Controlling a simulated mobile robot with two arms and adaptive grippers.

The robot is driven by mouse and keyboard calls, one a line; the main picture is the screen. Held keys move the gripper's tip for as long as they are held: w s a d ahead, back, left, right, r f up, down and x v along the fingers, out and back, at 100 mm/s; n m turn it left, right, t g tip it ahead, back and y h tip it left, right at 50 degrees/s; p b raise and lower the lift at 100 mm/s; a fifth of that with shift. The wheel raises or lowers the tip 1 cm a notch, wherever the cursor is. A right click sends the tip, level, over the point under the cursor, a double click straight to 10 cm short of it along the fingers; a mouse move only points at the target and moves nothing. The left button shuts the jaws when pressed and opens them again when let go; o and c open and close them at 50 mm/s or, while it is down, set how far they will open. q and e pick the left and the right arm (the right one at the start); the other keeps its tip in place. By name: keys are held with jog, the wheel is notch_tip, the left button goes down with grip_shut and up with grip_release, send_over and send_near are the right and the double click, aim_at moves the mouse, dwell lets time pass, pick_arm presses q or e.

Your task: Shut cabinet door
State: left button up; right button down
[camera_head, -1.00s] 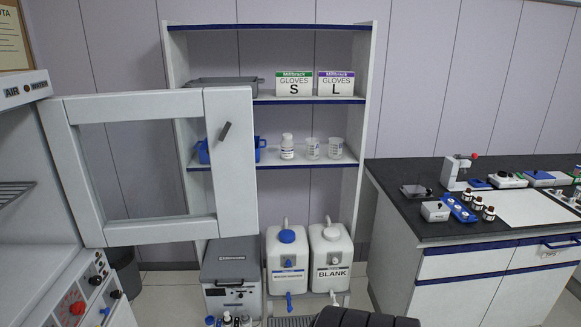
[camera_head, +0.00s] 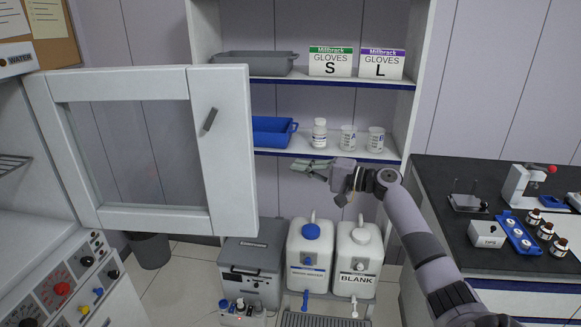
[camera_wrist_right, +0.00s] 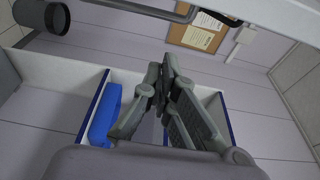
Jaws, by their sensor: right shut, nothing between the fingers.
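The cabinet door (camera_head: 228,160) is a white framed panel with a glass window (camera_head: 135,150) and a dark handle (camera_head: 210,120). It stands swung open, reaching from the cabinet (camera_head: 30,170) at the left across the front of the shelf unit. My right gripper (camera_head: 297,166) is shut and empty, to the right of the door's free edge and apart from it in the head view. Its fingers (camera_wrist_right: 165,90) also show in the right wrist view, with a dark bar and white panel edge above them. My left gripper is not in view.
The shelf unit (camera_head: 300,77) holds glove boxes, a grey tray (camera_head: 254,64), a blue tray (camera_head: 270,131), a bottle and beakers. Two white canisters (camera_head: 310,255) and a grey box (camera_head: 252,268) stand below. A dark-topped bench (camera_head: 440,200) is at the right.

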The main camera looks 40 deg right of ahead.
jog(key=w+a+p, duration=0.6)
jog(key=a+p, duration=0.1)
jog(key=shift+a, duration=0.2)
dwell(0.4)
jog(key=shift+f, duration=0.15)
